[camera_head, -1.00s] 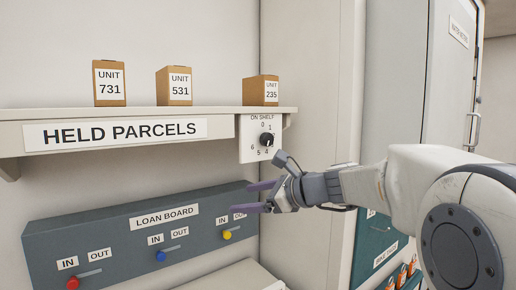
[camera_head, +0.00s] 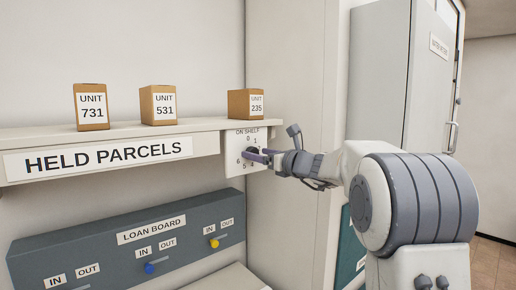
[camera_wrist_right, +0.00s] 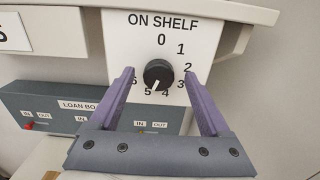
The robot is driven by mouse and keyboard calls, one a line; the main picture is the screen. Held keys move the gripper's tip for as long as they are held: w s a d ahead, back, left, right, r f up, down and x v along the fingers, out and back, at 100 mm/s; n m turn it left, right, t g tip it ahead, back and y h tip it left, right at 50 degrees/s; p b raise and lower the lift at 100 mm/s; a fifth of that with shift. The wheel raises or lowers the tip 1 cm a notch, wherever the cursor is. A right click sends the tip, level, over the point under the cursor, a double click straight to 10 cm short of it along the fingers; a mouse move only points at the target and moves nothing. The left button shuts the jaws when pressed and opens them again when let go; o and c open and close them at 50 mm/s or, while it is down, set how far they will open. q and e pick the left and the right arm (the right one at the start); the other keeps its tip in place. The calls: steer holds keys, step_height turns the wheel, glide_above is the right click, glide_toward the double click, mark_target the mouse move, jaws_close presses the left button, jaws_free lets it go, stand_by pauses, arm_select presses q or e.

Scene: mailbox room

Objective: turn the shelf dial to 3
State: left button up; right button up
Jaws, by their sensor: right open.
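The shelf dial is a black knob (camera_wrist_right: 158,74) on a white "ON SHELF" plate (camera_wrist_right: 118,36) marked with numbers. In the right wrist view its white pointer points down and slightly left, near 5. In the head view the dial plate (camera_head: 232,167) hangs under the right end of the shelf, its knob partly hidden by my fingers. My right gripper (camera_head: 260,154) is in front of the dial. In the wrist view its purple fingers (camera_wrist_right: 159,76) are open, one on each side of the knob, with gaps showing. My left gripper is not in view.
Three parcels, 731 (camera_head: 91,108), 531 (camera_head: 158,106) and 235 (camera_head: 240,104), stand on the held-parcels shelf (camera_head: 200,126). The grey loan board (camera_head: 100,240) with coloured knobs is below. A tall grey cabinet (camera_head: 385,75) stands to the right.

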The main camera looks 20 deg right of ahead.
steer(key=shift+w+a, duration=0.15)
steer(key=shift+w, duration=0.15)
jaws_close()
steer(key=shift+a+f+n+b, duration=0.1)
steer(key=shift+f+n+b, duration=0.05)
steer(key=shift+n+b, duration=3.85)
steer(key=shift+a+f+n+b, duration=0.1)
steer(key=shift+n+b, duration=3.7)
steer(key=shift+b, duration=0.35)
